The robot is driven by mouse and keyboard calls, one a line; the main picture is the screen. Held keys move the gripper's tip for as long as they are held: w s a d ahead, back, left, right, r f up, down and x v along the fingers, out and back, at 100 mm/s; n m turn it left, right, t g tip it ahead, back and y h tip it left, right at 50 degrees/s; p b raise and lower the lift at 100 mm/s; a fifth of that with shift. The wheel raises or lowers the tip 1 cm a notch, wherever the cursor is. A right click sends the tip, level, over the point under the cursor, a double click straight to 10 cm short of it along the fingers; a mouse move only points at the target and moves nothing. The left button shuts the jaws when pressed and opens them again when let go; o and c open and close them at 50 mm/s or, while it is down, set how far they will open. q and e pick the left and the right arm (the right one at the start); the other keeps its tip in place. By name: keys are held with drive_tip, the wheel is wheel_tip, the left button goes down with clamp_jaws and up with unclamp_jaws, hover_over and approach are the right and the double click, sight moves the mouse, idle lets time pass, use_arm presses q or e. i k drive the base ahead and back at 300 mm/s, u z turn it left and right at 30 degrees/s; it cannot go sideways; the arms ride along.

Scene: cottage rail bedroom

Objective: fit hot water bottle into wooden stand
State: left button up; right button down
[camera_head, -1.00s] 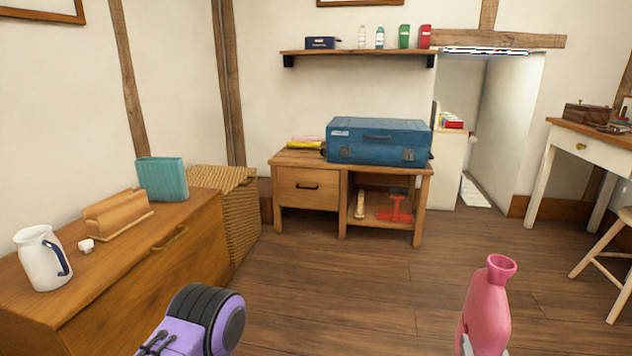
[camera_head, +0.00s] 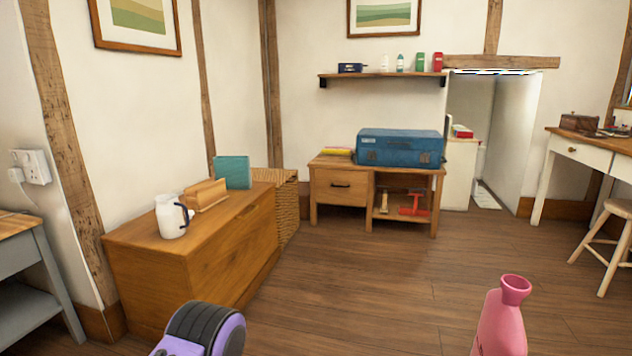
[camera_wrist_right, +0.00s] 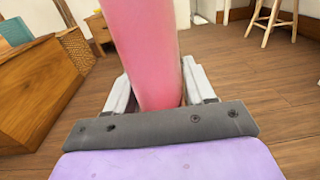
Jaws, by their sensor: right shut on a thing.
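The pink hot water bottle (camera_head: 500,322) stands roughly upright at the bottom right of the head view, neck up. In the right wrist view, my right gripper (camera_wrist_right: 160,88) is shut on the bottle (camera_wrist_right: 148,45), with a grey finger on each side. A slotted wooden stand (camera_head: 206,196) sits on the wooden chest (camera_head: 215,237), left of and well apart from the bottle. In the head view only a purple and black part of my left arm shows at the bottom; its fingers are out of view.
A white jug (camera_head: 171,217) and a teal upright object (camera_head: 232,172) flank the stand on the chest. A wicker basket (camera_head: 288,210) is behind the chest. A grey table (camera_head: 30,270) is at far left, a stool (camera_head: 612,235) at right. The middle floor is clear.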

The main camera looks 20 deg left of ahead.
sight(204, 183)
drive_tip(key=u, duration=1.6)
